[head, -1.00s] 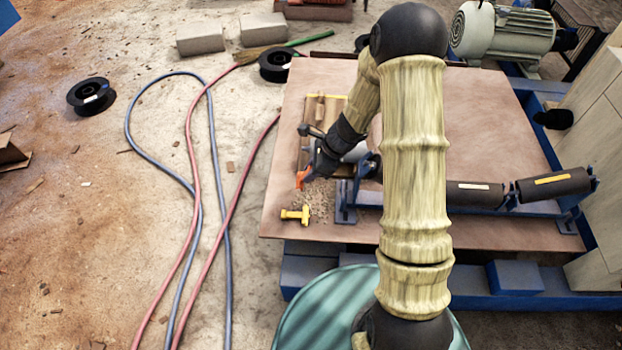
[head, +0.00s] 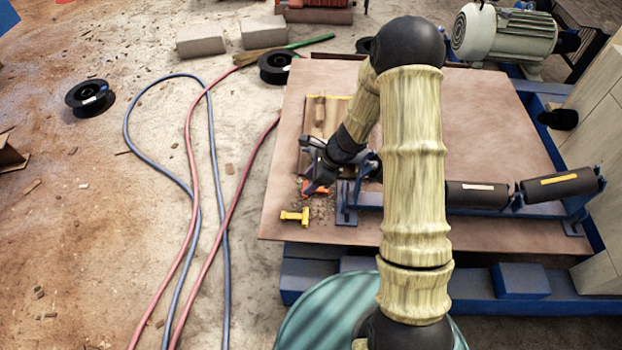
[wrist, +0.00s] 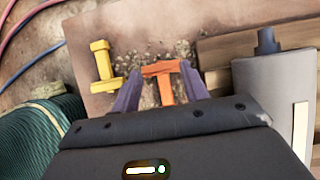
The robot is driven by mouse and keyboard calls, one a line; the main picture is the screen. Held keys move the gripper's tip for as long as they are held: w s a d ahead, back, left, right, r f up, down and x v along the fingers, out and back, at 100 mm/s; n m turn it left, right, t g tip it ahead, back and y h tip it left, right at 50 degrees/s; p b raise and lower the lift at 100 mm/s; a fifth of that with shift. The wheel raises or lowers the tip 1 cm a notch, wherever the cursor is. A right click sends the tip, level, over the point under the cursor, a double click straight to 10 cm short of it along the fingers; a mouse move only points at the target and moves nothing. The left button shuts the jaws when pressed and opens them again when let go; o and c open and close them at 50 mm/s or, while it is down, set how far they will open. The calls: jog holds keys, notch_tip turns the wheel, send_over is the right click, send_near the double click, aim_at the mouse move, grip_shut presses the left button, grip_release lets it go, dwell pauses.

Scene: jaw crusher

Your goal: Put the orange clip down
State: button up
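The orange clip (wrist: 163,80) sits between the two fingers of my gripper (wrist: 162,80) in the wrist view. Its crossbar spans the space between the fingertips, and gaps show on both sides of its stem. In the head view the orange clip (head: 316,188) is low at the brown plate, partly hidden by my gripper (head: 312,187). My gripper points down there with its fingers apart. I cannot tell exactly whether a fingertip still touches the crossbar. A yellow clip of similar shape (head: 295,216) lies on the plate beside it, also in the wrist view (wrist: 102,67).
Brown debris (wrist: 140,62) is scattered around the clips on the plate (head: 275,215). A blue bracket (head: 346,202) and a dark roller (head: 475,194) stand to the right. A wooden board (head: 336,108) lies behind. Hoses (head: 222,200) run over the floor at left.

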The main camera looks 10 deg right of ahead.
jog(key=shift+r, duration=0.3)
jog(key=p+v, duration=0.6)
jog(key=v, duration=0.5)
jog(key=shift+d+r, duration=0.2)
jog(key=shift+d, duration=0.1)
jog(key=shift+s, duration=0.1)
jog(key=s+d+r+n+t+h, duration=0.1)
jog(key=s+r+n+h, duration=0.4)
jog(key=s+r+n, duration=0.9)
jog(key=s+d+n, duration=0.1)
jog(key=n, duration=0.5)
jog(key=shift+d+t, duration=0.3)
jog(key=shift+d, duration=0.1)
jog(key=shift+s, duration=0.15)
